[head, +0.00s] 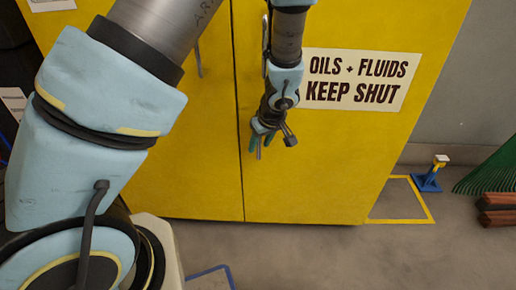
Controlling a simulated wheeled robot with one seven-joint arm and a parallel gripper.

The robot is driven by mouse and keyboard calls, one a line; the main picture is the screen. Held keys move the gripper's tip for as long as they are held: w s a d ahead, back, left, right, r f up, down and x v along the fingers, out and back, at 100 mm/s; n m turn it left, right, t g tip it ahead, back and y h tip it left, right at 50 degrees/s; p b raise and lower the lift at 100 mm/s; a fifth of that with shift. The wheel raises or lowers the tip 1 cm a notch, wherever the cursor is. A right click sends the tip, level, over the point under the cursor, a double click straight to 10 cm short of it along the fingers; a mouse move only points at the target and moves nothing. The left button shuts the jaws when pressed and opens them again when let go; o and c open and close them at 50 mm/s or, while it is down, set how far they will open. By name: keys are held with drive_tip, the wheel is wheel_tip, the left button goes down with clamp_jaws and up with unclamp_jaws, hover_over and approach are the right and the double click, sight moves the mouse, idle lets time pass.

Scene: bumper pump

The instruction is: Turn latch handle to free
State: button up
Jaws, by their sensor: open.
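The yellow cabinet (330,165) has two doors that meet at a dark vertical seam, and both look shut. A slim grey upright handle (197,58) is on the left door. Another slim upright bar (265,45) shows beside my wrist near the seam, partly hidden by my arm. My gripper (260,147) points down in front of the right door, just right of the seam, with its greenish fingers apart. A dark knobbed piece shows at its right. I cannot tell whether that is the latch or part of my gripper, nor whether anything is touched.
A white sign (355,80) on the right door reads "OILS + FLUIDS KEEP SHUT". At the right are a blue stand (428,180), a yellow floor outline (432,212), a green bristled thing (490,170) and reddish-brown blocks (498,210). The floor before the cabinet is mostly clear.

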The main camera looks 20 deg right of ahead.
drive_tip(key=shift+x, duration=1.05)
clamp_jaws()
idle(0.7)
